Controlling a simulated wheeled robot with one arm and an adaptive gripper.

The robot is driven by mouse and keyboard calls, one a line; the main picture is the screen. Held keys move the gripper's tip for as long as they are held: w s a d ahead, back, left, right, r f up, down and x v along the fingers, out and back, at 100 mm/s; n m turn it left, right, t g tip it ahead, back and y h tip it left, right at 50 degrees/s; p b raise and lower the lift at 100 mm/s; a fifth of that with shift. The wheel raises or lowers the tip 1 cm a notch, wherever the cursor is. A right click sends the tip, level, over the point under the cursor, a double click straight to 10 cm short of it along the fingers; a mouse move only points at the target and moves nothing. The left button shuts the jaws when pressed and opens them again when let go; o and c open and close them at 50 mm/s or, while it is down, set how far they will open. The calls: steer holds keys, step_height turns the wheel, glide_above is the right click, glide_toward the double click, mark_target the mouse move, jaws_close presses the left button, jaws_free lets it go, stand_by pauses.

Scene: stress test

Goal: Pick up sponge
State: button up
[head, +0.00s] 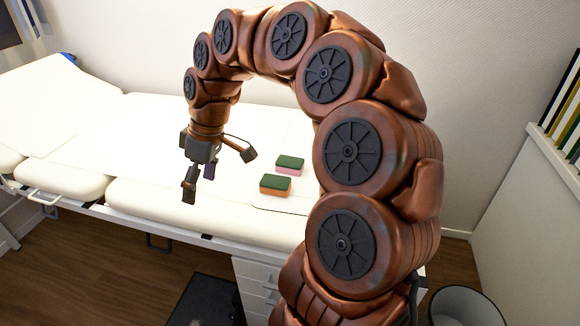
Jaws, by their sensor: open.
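Two sponges lie flat on the white padded bed. One sponge (275,186) has a dark green top and an orange side. The other sponge (290,166) has a dark green top and a pink side; it lies just behind and a little right of the orange one. My gripper (213,180) points down over the bed, left of both sponges in the picture. Its fingers are spread open and nothing is between them. How high the fingers are above the bed is hard to tell.
The white bed (150,195) has a clear surface around the sponges. A white drawer cabinet (254,278) stands under its front edge. A waste bin (462,306) is on the floor at lower right. Several upright books (565,115) stand on the right. My arm hides part of the bed.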

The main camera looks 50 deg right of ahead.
steer(key=w+d+t, duration=0.1)
steer(key=w+d, duration=0.3)
steer(key=d, duration=0.3)
steer(key=m+t+h, duration=0.1)
steer(key=t, duration=0.1)
glide_toward(288, 161)
steer(key=x, duration=0.2)
steer(key=shift+a+f+b, duration=0.2)
steer(key=shift+f+b, duration=0.1)
steer(key=shift+b, duration=0.05)
steer(key=shift+x, duration=1.15)
steer(key=shift+d+x, duration=0.1)
steer(key=shift+x, duration=1.25)
steer(key=shift+d+x, duration=0.15)
steer(key=shift+x, duration=1.2)
steer(key=shift+w, duration=0.15)
steer(key=c, duration=0.8)
